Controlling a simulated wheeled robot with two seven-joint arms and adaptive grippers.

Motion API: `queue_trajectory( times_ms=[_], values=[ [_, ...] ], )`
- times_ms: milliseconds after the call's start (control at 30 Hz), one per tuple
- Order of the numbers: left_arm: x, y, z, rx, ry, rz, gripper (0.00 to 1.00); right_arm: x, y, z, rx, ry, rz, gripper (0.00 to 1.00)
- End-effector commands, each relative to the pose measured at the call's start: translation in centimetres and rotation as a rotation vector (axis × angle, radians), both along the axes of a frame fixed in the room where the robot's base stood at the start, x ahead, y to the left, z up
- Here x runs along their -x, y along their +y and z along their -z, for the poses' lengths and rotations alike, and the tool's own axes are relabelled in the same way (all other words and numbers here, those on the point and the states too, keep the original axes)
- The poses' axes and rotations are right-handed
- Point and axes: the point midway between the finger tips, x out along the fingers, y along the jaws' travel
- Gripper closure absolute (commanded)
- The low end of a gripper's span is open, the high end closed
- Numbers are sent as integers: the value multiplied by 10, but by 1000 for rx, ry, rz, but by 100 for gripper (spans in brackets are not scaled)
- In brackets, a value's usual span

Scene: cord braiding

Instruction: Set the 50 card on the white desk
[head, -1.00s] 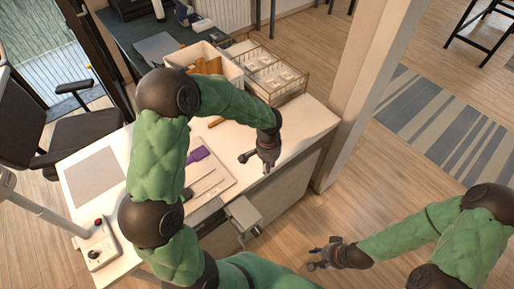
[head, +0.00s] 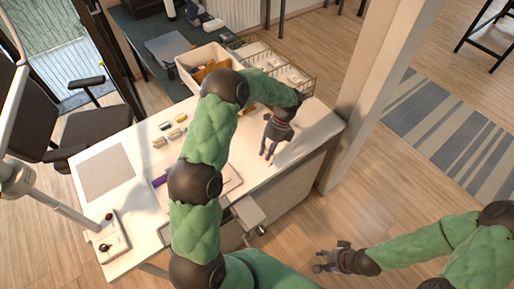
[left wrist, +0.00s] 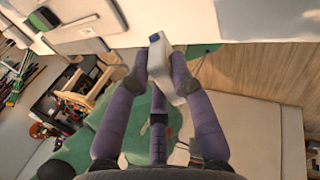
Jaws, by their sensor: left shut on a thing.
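My left gripper (head: 268,157) is over the right end of the white desk (head: 135,228), fingers pointing down. In the left wrist view its purple fingers (left wrist: 162,75) are shut on a thin white slab (left wrist: 160,52) with a blue patch at its far end. The slab is tilted. I can read no number on it, so I cannot tell if it is the 50 card. In the head view the gripper mostly hides it. Whether it touches the desk is unclear. My right gripper (head: 322,261) is open and empty, low over the floor beyond the desk's right side.
A grey mat (head: 105,172) and a box with a red button (head: 108,235) are at the desk's left. Several small blocks (head: 165,127) lie mid-desk. A white bin (head: 188,72) and wire rack (head: 312,85) stand at the back. A drawer (head: 246,213) is open in front.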

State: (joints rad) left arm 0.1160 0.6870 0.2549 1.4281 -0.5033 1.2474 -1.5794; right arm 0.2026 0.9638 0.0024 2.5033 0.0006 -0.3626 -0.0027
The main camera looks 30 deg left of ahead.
Motion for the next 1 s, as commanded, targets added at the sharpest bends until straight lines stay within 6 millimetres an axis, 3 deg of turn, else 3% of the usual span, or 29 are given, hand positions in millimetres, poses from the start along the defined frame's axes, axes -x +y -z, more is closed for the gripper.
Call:
queue_trajectory(
  times_ms=[200,500,700,1000],
  values=[
    [-19,24,-12,-85,139,609,100,0,0,-15,0,0,0,60],
    [-44,53,-27,-266,233,1212,100,0,0,-29,0,0,0,60],
    [-56,62,-34,-354,248,1407,100,0,0,-33,0,0,0,60],
    [-60,64,-30,-384,250,1467,100,0,0,-29,0,0,0,60]
  ],
)
